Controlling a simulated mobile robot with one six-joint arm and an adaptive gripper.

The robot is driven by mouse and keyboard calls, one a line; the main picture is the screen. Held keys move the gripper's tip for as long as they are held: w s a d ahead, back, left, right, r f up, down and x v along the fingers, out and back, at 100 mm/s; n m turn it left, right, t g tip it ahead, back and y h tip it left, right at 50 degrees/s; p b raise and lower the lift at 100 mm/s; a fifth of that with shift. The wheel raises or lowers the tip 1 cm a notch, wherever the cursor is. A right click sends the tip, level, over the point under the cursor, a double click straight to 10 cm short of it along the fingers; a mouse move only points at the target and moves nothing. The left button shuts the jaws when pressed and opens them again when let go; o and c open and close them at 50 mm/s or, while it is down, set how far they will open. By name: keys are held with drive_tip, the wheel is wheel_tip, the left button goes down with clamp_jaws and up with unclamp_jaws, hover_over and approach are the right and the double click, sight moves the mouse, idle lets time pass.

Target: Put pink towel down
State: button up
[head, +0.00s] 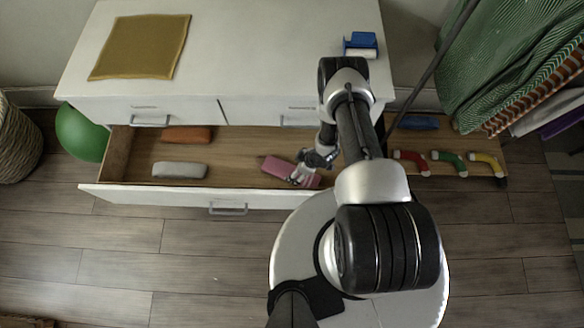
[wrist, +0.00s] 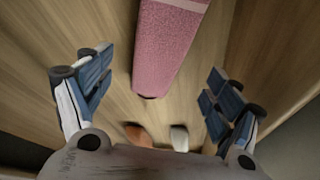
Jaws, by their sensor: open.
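The pink towel (head: 283,169) is rolled up and lies in the right part of the open dresser drawer (head: 228,150). In the wrist view the pink towel (wrist: 168,45) lies on the wooden drawer floor, its near end between and beyond my fingers. My gripper (head: 305,176) is at the towel's right end in the head view. In the wrist view my gripper (wrist: 154,95) has its two fingers spread wide, with clear gaps to the towel on both sides. My gripper and arm hide part of the towel's right end in the head view.
In the drawer's left part lie an orange-brown roll (head: 187,134) and a whitish roll (head: 180,170). A yellow cloth (head: 141,46) and a blue-and-white box (head: 361,45) are on the dresser top. Socks (head: 450,162) lie on a low shelf to the right. A green ball (head: 81,133) is at left.

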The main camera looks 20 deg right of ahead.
drive_tip(key=p+v, duration=0.1)
drive_tip(key=v, duration=0.3)
idle(0.5)
